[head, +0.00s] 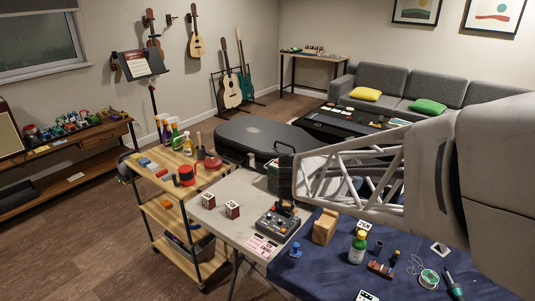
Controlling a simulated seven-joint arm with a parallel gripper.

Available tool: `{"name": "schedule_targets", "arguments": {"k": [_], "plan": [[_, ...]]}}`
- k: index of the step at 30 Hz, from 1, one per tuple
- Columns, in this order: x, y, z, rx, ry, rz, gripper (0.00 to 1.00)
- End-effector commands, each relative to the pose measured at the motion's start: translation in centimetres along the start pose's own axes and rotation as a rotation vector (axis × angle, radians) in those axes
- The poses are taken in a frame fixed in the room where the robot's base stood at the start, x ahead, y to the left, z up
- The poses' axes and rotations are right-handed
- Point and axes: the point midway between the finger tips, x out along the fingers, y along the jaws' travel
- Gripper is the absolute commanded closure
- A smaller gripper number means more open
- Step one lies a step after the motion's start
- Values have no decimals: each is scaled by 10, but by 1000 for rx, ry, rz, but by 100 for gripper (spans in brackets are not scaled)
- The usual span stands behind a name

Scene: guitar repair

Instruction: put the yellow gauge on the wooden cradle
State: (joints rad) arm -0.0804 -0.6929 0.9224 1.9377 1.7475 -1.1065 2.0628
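A light wooden block-like piece (324,227), which may be the wooden cradle, stands on the blue cloth near its back left corner. I cannot pick out a yellow gauge; it may be hidden behind my arm or too small to tell. My arm reaches in from the right across the picture, above the cloth-covered table. My gripper (285,176) is at its dark left end, up and to the left of the wooden piece and apart from it. Its fingers are not clear, so I cannot tell whether it is open or holds anything.
On the blue cloth (325,275) are a bottle (357,248), a wire spool (429,279), a screwdriver (453,284) and small parts. A grey device (278,222) and two small boxes stand on the pale table (214,205). A wooden cart (160,213) is left; a black case (260,137) lies behind.

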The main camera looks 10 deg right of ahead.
Motion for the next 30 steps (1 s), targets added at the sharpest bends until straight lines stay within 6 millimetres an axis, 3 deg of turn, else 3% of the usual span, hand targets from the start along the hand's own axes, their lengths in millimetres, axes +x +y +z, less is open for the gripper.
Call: {"name": "schedule_targets", "arguments": {"k": [11,17,24,30], "plan": [[17,0,-40,-1,0,1,95],[33,0,-81,-2,1,1,95],[60,0,-146,-3,0,1,95],[74,1,-179,-1,-1,2,95]]}}
